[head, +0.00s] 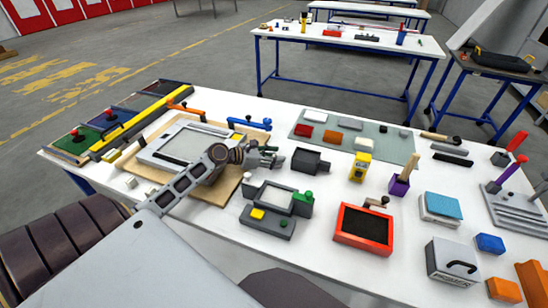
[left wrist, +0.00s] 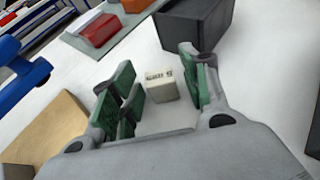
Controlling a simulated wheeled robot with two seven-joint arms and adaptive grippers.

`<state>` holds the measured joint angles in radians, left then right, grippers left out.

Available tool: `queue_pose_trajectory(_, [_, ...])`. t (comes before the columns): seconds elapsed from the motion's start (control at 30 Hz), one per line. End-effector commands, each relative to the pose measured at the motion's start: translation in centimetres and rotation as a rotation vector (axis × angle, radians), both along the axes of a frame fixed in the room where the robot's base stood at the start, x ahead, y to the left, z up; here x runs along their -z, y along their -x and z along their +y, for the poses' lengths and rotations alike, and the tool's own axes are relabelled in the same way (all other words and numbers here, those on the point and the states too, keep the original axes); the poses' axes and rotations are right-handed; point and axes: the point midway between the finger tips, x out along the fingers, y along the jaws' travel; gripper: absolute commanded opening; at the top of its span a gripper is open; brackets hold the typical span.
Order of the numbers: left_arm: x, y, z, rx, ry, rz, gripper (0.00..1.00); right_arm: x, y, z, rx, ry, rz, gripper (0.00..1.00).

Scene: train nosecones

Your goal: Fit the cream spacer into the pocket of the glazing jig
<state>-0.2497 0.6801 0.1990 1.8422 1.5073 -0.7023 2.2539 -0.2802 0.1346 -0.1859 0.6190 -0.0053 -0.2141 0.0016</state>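A small cream block with dark lettering, seemingly the spacer (left wrist: 160,85), stands on the white table in the left wrist view. My left gripper (left wrist: 156,68) is open, its green-padded fingers on either side of the block. I cannot tell whether a pad touches it. In the head view my left gripper (head: 273,157) is low over the table, right of a wooden board, and hides the block. A grey frame with a pale panel, seemingly the glazing jig (head: 150,152), lies on that board. My forearm crosses its front right part; I cannot make out the pocket. My right gripper is not in view.
A dark grey box (head: 311,161) stands just right of the left gripper. A blue clamp (head: 250,124) is behind it. A grey fixture with yellow and green parts (head: 268,221) is in front. A red-rimmed tray (head: 364,244) and a grey-green mat (head: 390,143) lie farther right.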

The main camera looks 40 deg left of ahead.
Motion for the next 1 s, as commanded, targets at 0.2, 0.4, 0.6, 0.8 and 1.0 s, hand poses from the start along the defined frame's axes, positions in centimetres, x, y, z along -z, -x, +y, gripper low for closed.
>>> queue_pose_trajectory(0.2, [0.0,0.0,0.0,0.000,0.000,0.000,0.47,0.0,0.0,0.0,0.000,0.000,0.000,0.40])
queue_pose_trajectory(0.4, [-0.2,0.0,0.0,0.000,-0.001,0.000,0.47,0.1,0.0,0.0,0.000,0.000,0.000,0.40])
queue_pose_trajectory(0.6, [-0.5,0.7,0.4,-0.001,0.000,0.000,0.47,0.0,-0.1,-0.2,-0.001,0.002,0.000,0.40])
queue_pose_trajectory(0.8, [-1.1,1.9,1.1,0.000,0.001,0.002,0.47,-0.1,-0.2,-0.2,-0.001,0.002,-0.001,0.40])
queue_pose_trajectory(1.0, [-1.8,3.4,2.0,0.000,0.002,0.001,0.47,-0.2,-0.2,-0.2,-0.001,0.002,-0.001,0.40])
